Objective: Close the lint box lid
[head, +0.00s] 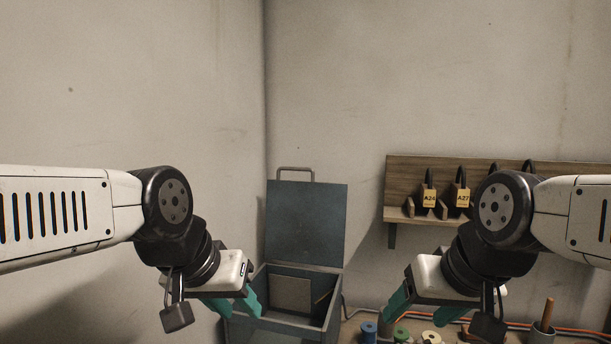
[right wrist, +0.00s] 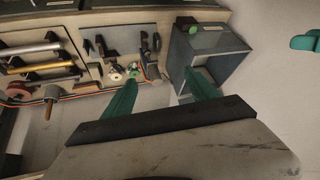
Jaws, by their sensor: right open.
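The lint box is a blue-grey metal box (head: 331,321) at the lower centre of the head view, in the corner between the walls. Its lid (head: 305,222) stands open and upright at the back, with a handle (head: 296,170) on its top edge. A light panel shows inside. My left gripper (head: 236,305) is beside the box's left side, fingers apart and empty. My right gripper (head: 422,306) is open and empty, to the right of the box. In the right wrist view its two teal fingers (right wrist: 160,92) are apart, with a grey box (right wrist: 222,66) beyond them.
A wooden wall rack (head: 408,170) with yellow tags is at the right. An orange cable runs behind. Space above the box is clear.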

